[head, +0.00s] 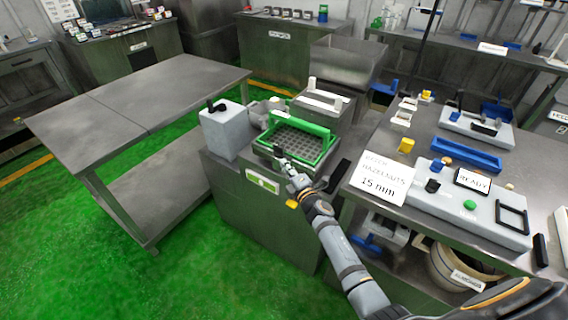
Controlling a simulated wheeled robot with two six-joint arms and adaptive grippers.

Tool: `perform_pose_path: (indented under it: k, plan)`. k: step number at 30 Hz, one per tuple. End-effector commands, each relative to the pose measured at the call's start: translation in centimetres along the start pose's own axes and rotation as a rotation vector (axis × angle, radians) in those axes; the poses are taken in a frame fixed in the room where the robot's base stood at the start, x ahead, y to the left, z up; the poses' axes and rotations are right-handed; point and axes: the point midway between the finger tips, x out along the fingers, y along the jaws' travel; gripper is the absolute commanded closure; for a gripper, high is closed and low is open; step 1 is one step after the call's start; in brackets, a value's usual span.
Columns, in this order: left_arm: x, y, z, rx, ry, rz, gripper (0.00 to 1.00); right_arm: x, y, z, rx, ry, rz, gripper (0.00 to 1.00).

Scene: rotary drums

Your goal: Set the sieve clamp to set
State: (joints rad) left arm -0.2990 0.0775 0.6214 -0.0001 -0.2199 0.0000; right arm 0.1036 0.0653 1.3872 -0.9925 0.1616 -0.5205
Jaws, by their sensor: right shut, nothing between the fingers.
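The sieve (297,143) is a grey perforated deck in a green frame, on top of a steel cabinet in the middle of the head view. A raised green bar (304,125) runs along its far side. My right gripper (281,157) is shut and empty at the near left edge of the sieve; whether it touches the frame I cannot tell. A black flat part (339,176) sticks up at the cabinet's right side. I cannot tell for certain which part is the sieve clamp; the gripper may hide some of it. My left gripper is out of view.
A white-grey box (227,131) with a black knob stands left of the sieve. A control panel (470,205) and a sign (382,179) reading "15 mm" are to the right. A bare steel table (140,90) is at left, with green floor between.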

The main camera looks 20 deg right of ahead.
Motion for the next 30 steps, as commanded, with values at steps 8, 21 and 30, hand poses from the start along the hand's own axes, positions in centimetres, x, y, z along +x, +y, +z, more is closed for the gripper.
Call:
perform_pose_path:
  k: [8,21,30]
  plan:
    - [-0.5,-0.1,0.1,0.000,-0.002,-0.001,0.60,-0.1,0.1,0.8,0.001,0.019,0.000,1.00]
    - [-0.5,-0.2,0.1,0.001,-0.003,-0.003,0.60,0.3,0.0,2.6,0.000,0.018,-0.001,1.00]
    - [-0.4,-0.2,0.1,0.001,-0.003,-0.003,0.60,0.6,0.0,3.3,0.001,0.018,0.000,1.00]
